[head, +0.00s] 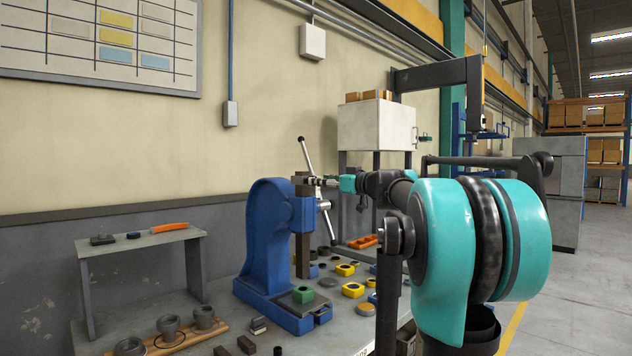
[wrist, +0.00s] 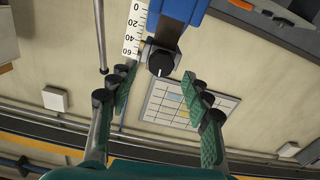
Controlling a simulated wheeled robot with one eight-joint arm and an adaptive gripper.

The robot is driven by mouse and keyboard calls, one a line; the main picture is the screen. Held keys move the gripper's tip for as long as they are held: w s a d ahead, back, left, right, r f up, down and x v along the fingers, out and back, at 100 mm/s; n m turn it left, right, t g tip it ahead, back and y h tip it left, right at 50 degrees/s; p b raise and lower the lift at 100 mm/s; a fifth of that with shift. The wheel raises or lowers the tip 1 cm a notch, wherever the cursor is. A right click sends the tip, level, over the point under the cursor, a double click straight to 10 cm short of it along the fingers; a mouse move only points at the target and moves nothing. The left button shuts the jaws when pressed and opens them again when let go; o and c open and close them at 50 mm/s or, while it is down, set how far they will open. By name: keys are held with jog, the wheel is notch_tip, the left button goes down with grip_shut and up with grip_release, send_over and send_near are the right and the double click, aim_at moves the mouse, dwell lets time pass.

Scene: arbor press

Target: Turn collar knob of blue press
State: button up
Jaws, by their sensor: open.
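The blue press (head: 268,235) stands on the workbench in the head view, left of my arm. Its collar knob (wrist: 161,62) shows in the wrist view as a round black knob with a white pointer line, beside a white scale (wrist: 136,30) marked 0 to 60. My gripper (wrist: 161,82) is open, with green-padded fingers left and right of the knob in the picture. I see gaps on both sides and cannot tell the depth between fingertips and knob. In the head view my gripper (head: 325,182) is at the press head, where the knob cannot be made out.
The press's lever (head: 307,157) slants close by my gripper; its rod (wrist: 100,35) passes left of my fingers in the wrist view. Yellow, blue and dark parts (head: 353,290) cover the bench right of the press. A small grey stand (head: 140,240) is at left.

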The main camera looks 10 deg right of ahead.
jog(key=x, duration=0.3)
jog(key=shift+w+a, duration=0.1)
jog(key=shift+w, duration=0.05)
grip_shut()
dwell(0.3)
